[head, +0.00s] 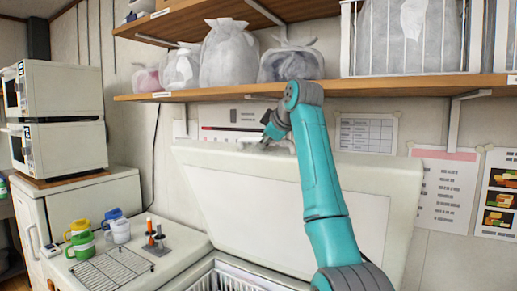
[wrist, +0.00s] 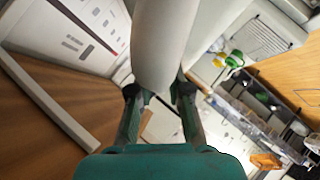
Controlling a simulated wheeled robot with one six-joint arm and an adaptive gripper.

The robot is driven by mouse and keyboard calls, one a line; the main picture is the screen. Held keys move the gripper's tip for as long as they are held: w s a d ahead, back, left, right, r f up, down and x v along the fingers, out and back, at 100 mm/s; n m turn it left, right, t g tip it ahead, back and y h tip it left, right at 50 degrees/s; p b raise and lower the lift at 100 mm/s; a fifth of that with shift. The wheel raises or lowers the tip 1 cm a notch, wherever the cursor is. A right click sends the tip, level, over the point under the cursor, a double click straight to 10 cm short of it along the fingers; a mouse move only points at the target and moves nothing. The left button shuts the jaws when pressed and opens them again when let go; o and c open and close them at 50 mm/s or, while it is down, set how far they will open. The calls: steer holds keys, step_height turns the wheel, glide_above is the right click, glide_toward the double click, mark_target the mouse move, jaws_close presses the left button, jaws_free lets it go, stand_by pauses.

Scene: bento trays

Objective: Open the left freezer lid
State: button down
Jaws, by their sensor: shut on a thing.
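The freezer lid (head: 245,205) is white and stands raised and tilted back toward the wall in the head view, its pale inner panel facing me. The open freezer (head: 190,275) shows below it, with part of a wire basket inside. My gripper (head: 268,138) is at the lid's top edge, and my arm crosses in front of the lid's middle. In the wrist view my gripper (wrist: 157,93) is shut on the white lid edge (wrist: 163,45), one finger on each side. The exact finger contact is partly hidden.
A wooden shelf (head: 150,97) with bags runs just above my gripper. Papers (head: 366,133) hang on the wall behind the lid. A wire rack (head: 110,267), green and yellow cups (head: 81,240) and white containers stand left of the opening. Two stacked microwaves (head: 62,90) stand farther left.

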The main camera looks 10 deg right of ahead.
steer(key=shift+w+d+r, duration=0.15)
steer(key=shift+w, duration=0.1)
steer(key=c, duration=1.1)
jaws_free()
steer(key=shift+s, duration=0.1)
